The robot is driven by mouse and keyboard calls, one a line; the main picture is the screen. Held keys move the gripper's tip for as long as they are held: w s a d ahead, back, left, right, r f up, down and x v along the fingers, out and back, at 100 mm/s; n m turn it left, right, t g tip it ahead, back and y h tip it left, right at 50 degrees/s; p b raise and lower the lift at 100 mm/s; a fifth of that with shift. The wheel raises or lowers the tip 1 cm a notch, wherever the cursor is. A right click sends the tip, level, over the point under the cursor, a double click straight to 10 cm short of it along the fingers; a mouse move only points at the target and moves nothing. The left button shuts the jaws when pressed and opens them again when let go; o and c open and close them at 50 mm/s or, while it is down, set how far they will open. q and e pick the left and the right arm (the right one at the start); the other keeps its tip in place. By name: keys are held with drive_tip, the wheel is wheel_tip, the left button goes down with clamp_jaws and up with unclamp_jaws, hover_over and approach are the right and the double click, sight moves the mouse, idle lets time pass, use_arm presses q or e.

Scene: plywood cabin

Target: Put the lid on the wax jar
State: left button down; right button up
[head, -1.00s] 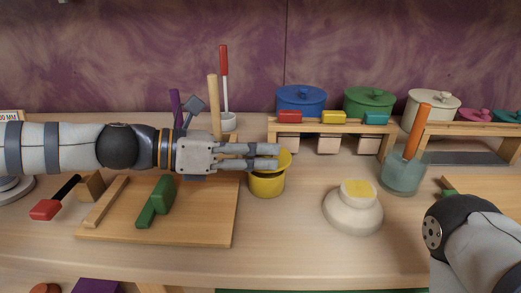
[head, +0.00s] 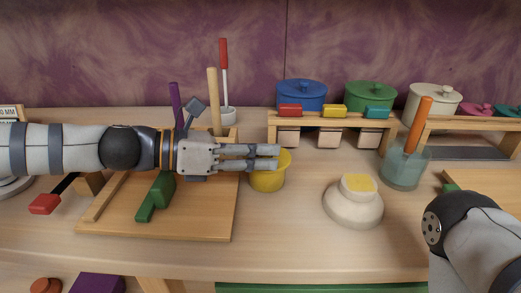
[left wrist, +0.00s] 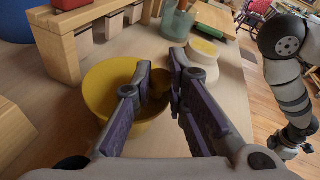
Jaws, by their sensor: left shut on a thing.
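The yellow jar (head: 267,181) stands on the bench, just right of the cutting board. My left gripper (head: 277,157) reaches over it from the left in the head view. In the left wrist view its fingers (left wrist: 162,84) are shut on the small knob of the yellow lid (left wrist: 103,88). The lid is over the jar's mouth and looks about level. The fingers hide part of the rim, so I cannot tell whether it is fully seated. My right arm (head: 470,232) shows at the right; its fingers cannot be made out.
A cream, rounded piece with a yellow top (head: 353,208) stands to the right. A glass cup (head: 405,168) holds an orange-handled tool. A wooden rack (head: 330,122) is behind. The cutting board (head: 205,215) carries a green tool (head: 155,198).

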use_arm(q)
drive_tip(key=shift+f, duration=0.2)
drive_tip(key=c, duration=1.5)
unclamp_jaws()
drive_tip(key=shift+a, duration=0.15)
drive_tip(key=v, duration=1.1)
drive_tip(key=shift+s+a+r, duration=0.1)
drive_tip(key=shift+s+a, duration=0.1)
drive_tip(key=shift+a, duration=0.15)
